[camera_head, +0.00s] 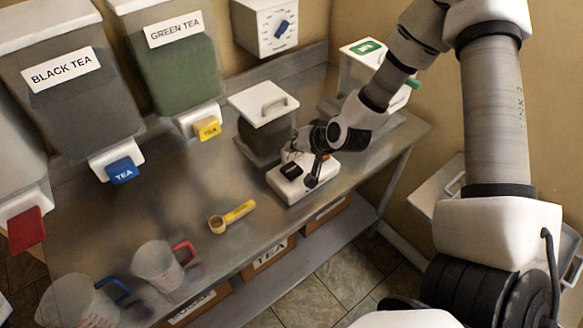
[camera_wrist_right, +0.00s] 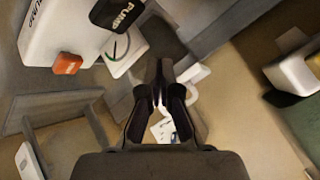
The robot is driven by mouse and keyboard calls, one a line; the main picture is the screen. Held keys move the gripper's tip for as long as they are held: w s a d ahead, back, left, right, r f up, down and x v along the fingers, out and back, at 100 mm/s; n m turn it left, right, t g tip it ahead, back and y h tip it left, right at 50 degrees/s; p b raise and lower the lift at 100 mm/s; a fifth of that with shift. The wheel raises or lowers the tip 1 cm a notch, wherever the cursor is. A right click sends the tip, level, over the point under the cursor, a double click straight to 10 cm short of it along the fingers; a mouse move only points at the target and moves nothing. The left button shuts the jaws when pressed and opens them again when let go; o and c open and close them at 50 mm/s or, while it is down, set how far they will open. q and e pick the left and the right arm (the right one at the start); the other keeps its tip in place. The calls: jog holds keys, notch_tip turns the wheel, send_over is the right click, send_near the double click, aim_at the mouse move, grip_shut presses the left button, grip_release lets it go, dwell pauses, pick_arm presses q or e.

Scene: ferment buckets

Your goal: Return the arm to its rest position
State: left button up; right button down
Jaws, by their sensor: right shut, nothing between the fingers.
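My right arm comes in from the right side of the head view and reaches over the metal table. My right gripper (camera_head: 314,172) is shut and empty, just above or beside a white box (camera_head: 291,190) near the table's front edge. I cannot tell whether they touch. In the right wrist view the dark fingers of my right gripper (camera_wrist_right: 160,80) point away from the camera with nothing held. A white body with a black "PUMP" tag (camera_wrist_right: 117,14) and an orange-red switch (camera_wrist_right: 67,64) shows at its upper left. My left gripper is in neither view.
A lidded container (camera_head: 264,108) stands behind the white box. Black tea (camera_head: 65,95) and green tea (camera_head: 178,75) dispensers line the back left. A yellow scoop (camera_head: 232,216) and measuring jugs (camera_head: 160,266) lie or stand at the front. Bare table shows between jugs and dispensers.

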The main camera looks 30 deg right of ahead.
dwell(0.6)
jog(key=s+a+f+n+g+h, duration=0.1)
jog(key=s+a+f+n+g, duration=0.25)
jog(key=s+f, duration=0.8)
jog(key=s+a+f+n+g, duration=0.3)
jog(key=s+a+f+g, duration=0.35)
jog(key=s, duration=0.75)
notch_tip(320, 180, down, 11)
jog(key=s+d+t+b, duration=0.1)
jog(key=s+b, duration=0.1)
jog(key=b, duration=0.8)
jog(key=shift+s+h, duration=0.2)
jog(key=shift+h, duration=0.1)
